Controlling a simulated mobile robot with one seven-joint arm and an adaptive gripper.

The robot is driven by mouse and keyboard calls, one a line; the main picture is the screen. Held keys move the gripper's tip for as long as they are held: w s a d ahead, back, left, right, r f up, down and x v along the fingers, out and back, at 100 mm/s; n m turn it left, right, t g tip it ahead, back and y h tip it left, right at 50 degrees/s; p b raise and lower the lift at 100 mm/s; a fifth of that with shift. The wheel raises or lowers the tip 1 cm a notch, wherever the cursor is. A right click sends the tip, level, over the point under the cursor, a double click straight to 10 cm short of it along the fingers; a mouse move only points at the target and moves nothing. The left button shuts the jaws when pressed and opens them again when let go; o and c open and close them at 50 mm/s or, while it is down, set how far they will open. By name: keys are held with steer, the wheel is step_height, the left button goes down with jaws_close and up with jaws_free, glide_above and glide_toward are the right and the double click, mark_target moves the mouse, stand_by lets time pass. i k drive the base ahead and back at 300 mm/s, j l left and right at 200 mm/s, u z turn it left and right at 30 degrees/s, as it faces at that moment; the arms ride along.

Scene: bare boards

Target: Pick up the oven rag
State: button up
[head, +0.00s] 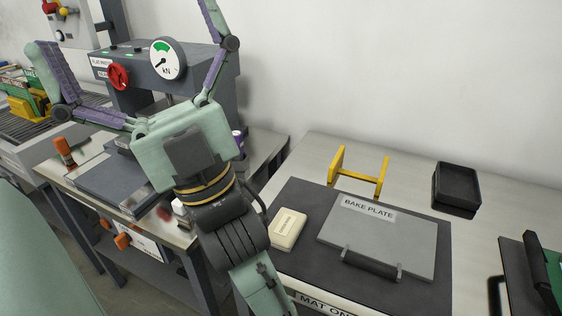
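My gripper (128,40) is at the upper left of the head view, with its two purple-padded fingers spread wide apart. It is open, with nothing seen between the fingers. A small cream, rounded item with a faint printed label (288,229) lies on the dark mat at the right, beside my wrist. It may be the oven rag, but I cannot tell for sure. My gripper is apart from it, and my arm covers part of the area to its left.
The dark mat (300,200) also bears a grey bake plate (405,240) with a black handle. A yellow stand (357,178) and a black tray (457,187) are behind. A grey press with a dial (168,59) stands behind my gripper. Bare tabletop shows at the back right.

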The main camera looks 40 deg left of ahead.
mark_target(285, 230)
steer(key=u, duration=1)
